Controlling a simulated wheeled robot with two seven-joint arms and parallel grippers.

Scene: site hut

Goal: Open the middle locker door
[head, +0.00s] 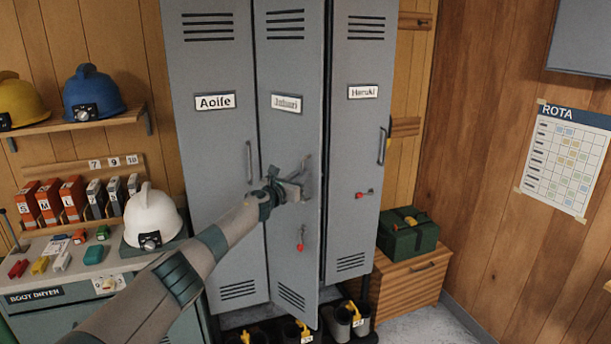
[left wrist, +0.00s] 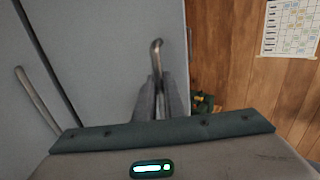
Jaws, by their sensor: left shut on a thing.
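The middle locker door (head: 284,200) is grey, with a blurred name label (head: 287,103) and a key with a red tag (head: 301,240). It stands slightly ajar. Its right edge is swung out towards me and a dark gap shows beside it. My left gripper (head: 297,189) is shut on the middle door's handle (head: 307,163). In the left wrist view the upper end of the handle (left wrist: 156,50) sticks out beyond the two fingers of the gripper (left wrist: 158,95); its lower part is hidden. My right gripper is in neither view.
The left locker door (head: 215,190), labelled Aoife, and the right door (head: 353,140), labelled Haruki, look shut. A counter with a white helmet (head: 152,216) stands at left. A green box (head: 408,236) sits on a wooden cabinet (head: 412,283) at right. Boots (head: 342,322) stand below the lockers.

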